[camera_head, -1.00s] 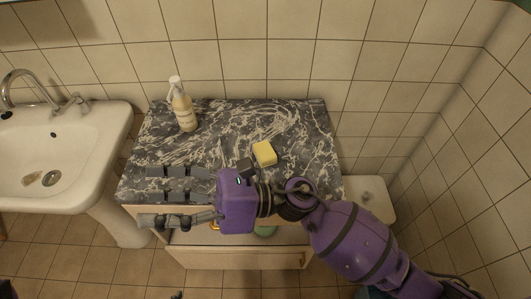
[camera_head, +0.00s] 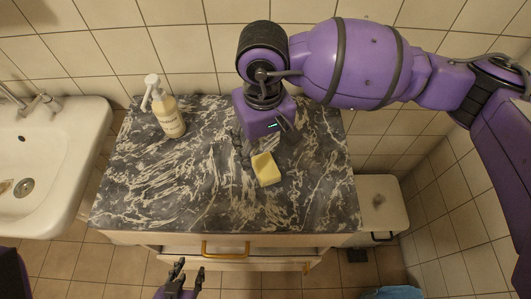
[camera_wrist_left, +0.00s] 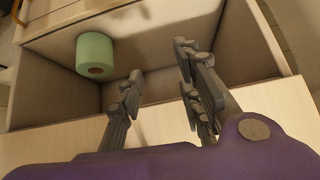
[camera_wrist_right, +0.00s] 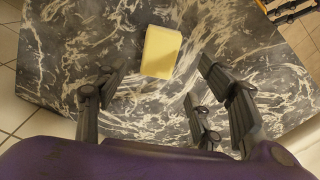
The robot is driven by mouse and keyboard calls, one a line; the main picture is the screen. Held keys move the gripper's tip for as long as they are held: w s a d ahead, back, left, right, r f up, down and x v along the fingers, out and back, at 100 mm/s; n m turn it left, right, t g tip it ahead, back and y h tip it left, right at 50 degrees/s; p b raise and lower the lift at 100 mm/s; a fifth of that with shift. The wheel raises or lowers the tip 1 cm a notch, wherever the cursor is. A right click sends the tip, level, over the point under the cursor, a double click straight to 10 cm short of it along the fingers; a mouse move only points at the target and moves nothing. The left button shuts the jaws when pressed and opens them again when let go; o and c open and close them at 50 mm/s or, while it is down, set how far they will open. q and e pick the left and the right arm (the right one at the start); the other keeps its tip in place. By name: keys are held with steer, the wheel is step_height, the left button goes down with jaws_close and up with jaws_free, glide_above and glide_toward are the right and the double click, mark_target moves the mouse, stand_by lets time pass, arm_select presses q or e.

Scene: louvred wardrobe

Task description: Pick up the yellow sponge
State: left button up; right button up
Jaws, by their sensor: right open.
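The yellow sponge (camera_head: 267,169) lies on the dark marble countertop (camera_head: 180,205), right of its middle. My right gripper (camera_head: 243,146) is just behind and left of the sponge, its fingers partly hidden by the purple palm. In the right wrist view the sponge (camera_wrist_right: 161,51) is beyond the open fingers (camera_wrist_right: 157,80), roughly centred between them, with nothing held. My left gripper (camera_head: 189,270) is low in front of the cabinet. In the left wrist view its fingers (camera_wrist_left: 158,64) are apart and empty, over an open drawer.
A soap bottle (camera_head: 168,115) stands at the back left of the countertop. The open drawer (camera_wrist_left: 150,62) holds a green roll (camera_wrist_left: 95,54). A white sink (camera_head: 50,165) is at left; a white lidded bin (camera_head: 381,205) stands right of the cabinet. Tiled wall lies behind.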

mark_target(266, 166)
steer(key=f, duration=0.3)
steer(key=shift+s+d, duration=0.1)
steer(key=shift+s, duration=0.25)
step_height(266, 166, down, 4)
steer(key=shift+w+d+r+p, duration=0.1)
steer(key=shift+w+r+p, duration=0.1)
steer(key=shift+p, duration=0.35)
steer(key=shift+f, duration=0.3)
arm_select(q)
steer(key=shift+s+a+r, duration=0.2)
steer(key=shift+s+r, duration=0.15)
steer(key=shift+s, duration=0.35)
arm_select(e)
steer(key=shift+c, duration=0.5)
